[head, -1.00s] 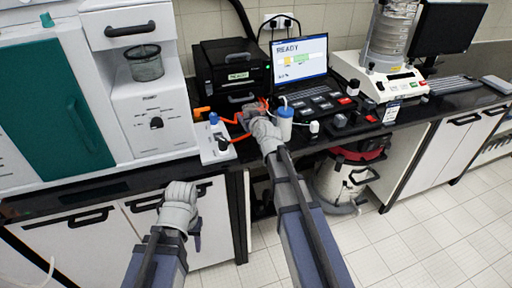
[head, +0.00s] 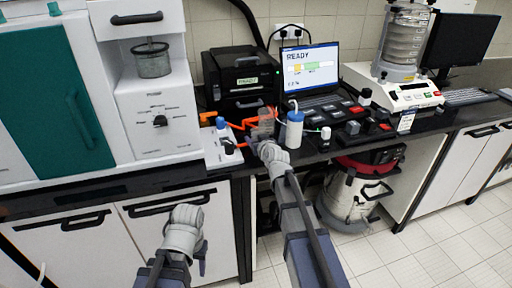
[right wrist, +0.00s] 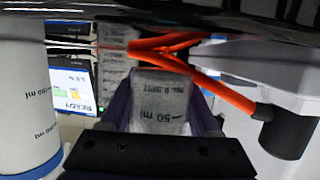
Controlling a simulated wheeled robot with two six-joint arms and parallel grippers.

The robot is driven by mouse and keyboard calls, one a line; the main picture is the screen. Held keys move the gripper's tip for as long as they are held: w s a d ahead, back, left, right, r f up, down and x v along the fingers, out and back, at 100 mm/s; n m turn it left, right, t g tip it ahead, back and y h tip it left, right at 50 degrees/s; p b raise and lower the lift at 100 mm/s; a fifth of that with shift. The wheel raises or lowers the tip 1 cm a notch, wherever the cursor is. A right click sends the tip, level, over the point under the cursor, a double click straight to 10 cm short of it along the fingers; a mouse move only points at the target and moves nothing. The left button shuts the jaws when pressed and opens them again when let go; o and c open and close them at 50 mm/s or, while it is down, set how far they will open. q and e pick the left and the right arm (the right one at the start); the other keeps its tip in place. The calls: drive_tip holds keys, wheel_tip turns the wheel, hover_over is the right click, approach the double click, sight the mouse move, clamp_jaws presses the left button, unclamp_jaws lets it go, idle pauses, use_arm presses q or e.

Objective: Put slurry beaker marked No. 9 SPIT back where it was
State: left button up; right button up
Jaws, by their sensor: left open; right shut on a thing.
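The slurry beaker (head: 263,124) is a small translucent grey cup at the bench front, among orange tubing. In the right wrist view the beaker (right wrist: 161,103) shows dark print, a "50 ml" mark and a small label that seems to read No. 9 SPIT. My right gripper (head: 261,137) is shut on it, with a finger on each side. I cannot tell whether the beaker's base touches the bench. My left gripper (head: 201,262) is open and empty, low in front of the cabinets. Its fingertips are partly hidden.
A white bottle with a blue band (head: 294,130) stands close right of my right gripper. A white box with a blue knob (head: 218,148) is close left. Orange tubing (head: 250,124) runs beside the beaker. A black printer (head: 237,78) and laptop (head: 309,70) stand behind.

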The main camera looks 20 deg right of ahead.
use_arm(q)
drive_tip(key=shift+f, duration=0.7)
use_arm(e)
drive_tip(key=shift+f, duration=0.7)
drive_tip(key=shift+f+b, duration=0.25)
drive_tip(key=shift+b, duration=0.2)
use_arm(q)
drive_tip(key=shift+f, duration=0.15)
use_arm(e)
drive_tip(key=o, duration=1.4)
drive_tip(key=shift+r, duration=0.1)
drive_tip(key=shift+c, duration=0.2)
drive_tip(key=shift+r+p, duration=0.2)
drive_tip(key=shift+p, duration=0.1)
use_arm(q)
wheel_tip(320, 180, up, 4)
drive_tip(key=p, duration=0.3)
use_arm(e)
drive_tip(key=v, duration=1.2)
use_arm(q)
drive_tip(key=shift+f, duration=0.1)
